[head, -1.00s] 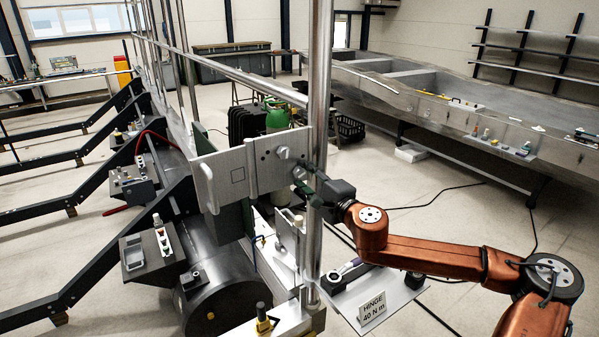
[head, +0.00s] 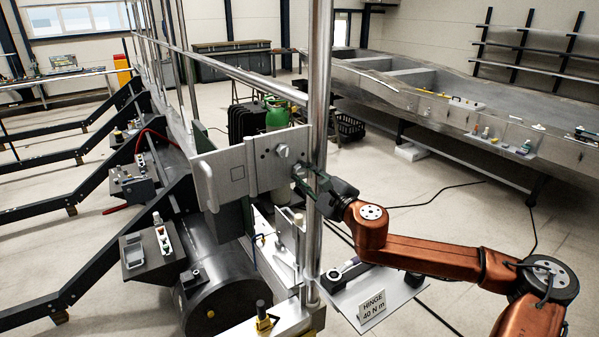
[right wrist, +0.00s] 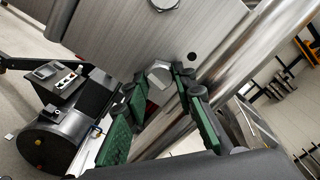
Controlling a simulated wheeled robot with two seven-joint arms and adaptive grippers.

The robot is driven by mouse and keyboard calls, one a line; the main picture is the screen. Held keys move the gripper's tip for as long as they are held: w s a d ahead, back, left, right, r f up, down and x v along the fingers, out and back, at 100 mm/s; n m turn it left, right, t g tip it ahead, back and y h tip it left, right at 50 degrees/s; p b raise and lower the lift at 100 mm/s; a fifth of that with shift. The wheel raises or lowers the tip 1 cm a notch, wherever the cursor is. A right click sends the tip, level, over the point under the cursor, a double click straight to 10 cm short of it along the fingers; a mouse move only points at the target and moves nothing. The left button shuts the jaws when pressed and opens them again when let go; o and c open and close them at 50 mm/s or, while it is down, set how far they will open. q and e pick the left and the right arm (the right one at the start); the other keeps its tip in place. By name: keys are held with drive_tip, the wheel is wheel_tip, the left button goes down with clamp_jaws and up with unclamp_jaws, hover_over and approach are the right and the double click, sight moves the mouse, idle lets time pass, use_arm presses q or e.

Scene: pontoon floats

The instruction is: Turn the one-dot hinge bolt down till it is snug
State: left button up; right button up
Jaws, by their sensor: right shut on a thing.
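The hinge plate (head: 232,172) is a pale metal plate beside the upright tube. My right gripper (head: 300,173) comes in from the right, with its fingertips at the lower bolt on the plate's right part. In the right wrist view, the green-padded fingers (right wrist: 163,82) stand on both sides of a hex bolt head (right wrist: 159,73) and are shut on it. A single dark dot (right wrist: 192,57) shows on the plate beside this head. A second bolt head (head: 282,151) is above it, free. The gap under the held head is hidden. My left gripper is out of view.
The upright tube (head: 318,120) stands close to my right gripper. Below is a shelf with a sign (head: 372,306) reading "HINGE 40 N m" and a tool (head: 345,270) lying on it. A dark cylinder (head: 225,290) lies lower left.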

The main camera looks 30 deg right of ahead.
drive_tip(key=m, duration=0.6)
drive_tip(key=shift+m, duration=0.4)
drive_tip(key=m+b, duration=0.1)
drive_tip(key=m, duration=0.3)
drive_tip(key=shift+m, duration=0.4)
drive_tip(key=m, duration=0.3)
drive_tip(key=shift+m, duration=0.3)
drive_tip(key=m, duration=0.3)
